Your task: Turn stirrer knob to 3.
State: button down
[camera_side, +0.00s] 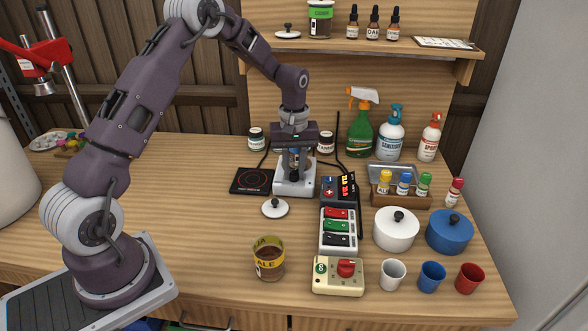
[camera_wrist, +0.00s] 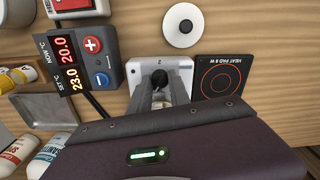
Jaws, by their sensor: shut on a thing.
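The stirrer is a white, boxy unit (camera_side: 296,188) at the back middle of the bench, in the side view. It also shows in the wrist view (camera_wrist: 183,52). Its black knob (camera_wrist: 159,77) sits between my fingertips in the wrist view. My gripper (camera_side: 295,173) points down over the stirrer and is shut on the knob. It also shows in the wrist view (camera_wrist: 161,86). My fingers partly hide the knob and its scale, so I cannot read its setting.
A black heat pad (camera_side: 252,181) lies left of the stirrer, with a white lid (camera_side: 275,208) in front. A temperature controller (camera_side: 338,190) stands close on the right. Bottles, including a green sprayer (camera_side: 360,132), stand behind. Open bench lies at left.

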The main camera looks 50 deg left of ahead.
jog(key=m, duration=1.2)
jog(key=shift+w+r+m, duration=0.1)
jog(key=shift+m, duration=0.2)
jog(key=m, duration=0.6)
jog(key=shift+m, duration=0.3)
jog(key=m, duration=1.2)
jog(key=shift+m, duration=0.3)
jog(key=m, duration=1)
jog(key=shift+m, duration=2.1)
